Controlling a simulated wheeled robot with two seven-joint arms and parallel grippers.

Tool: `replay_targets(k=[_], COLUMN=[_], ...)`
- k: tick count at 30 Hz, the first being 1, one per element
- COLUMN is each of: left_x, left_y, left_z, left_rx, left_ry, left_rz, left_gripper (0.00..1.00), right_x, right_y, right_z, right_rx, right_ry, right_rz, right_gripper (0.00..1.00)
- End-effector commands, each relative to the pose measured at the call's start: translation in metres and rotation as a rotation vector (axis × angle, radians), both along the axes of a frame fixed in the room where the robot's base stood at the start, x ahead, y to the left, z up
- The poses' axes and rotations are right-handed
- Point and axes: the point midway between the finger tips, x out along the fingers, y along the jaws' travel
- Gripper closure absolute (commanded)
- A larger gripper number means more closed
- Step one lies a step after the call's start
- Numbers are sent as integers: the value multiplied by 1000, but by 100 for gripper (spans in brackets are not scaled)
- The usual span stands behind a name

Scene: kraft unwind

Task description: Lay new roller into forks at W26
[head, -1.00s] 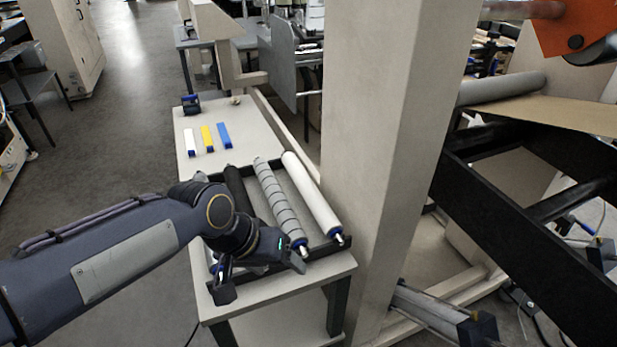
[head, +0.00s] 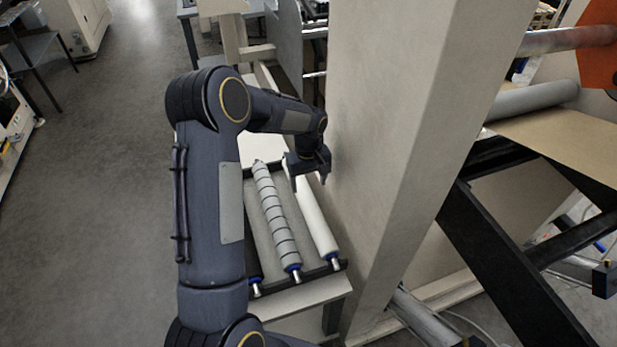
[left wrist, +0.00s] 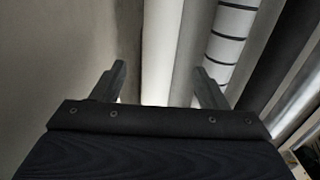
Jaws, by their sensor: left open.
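A white roller (head: 314,222) lies in the tray (head: 326,270) on the bench, beside a grey roller with dark bands (head: 275,218). A dark roller (head: 252,268) is mostly hidden behind my left arm. My left gripper (head: 310,180) is open above the far part of the white roller and points down. In the left wrist view the white roller (left wrist: 160,45) runs between the open fingers of the gripper (left wrist: 160,82); I see no grip on it. The banded roller (left wrist: 228,40) is just right of it. I cannot make out the W26 forks. My right gripper is not in view.
A broad beige machine column (head: 410,130) stands close to the right of the tray and gripper. A black frame (head: 500,255) and a brown paper web (head: 565,140) are at the right. Open floor (head: 90,200) lies at the left.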

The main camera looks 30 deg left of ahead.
Motion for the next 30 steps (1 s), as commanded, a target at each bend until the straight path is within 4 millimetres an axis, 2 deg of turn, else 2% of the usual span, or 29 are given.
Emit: replay_targets(k=[14, 21, 30], left_x=[-1, 0, 0], left_y=[0, -1, 0], left_z=[-58, -88, -108], left_rx=[-2, -1, -1], left_ry=[1, 0, 1], left_rz=[-2, -2, -2], left_gripper=[33, 33, 33], right_x=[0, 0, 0], right_y=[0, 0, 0], right_z=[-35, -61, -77], right_rx=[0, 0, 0], right_ry=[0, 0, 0], right_rz=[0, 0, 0], right_gripper=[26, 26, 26])
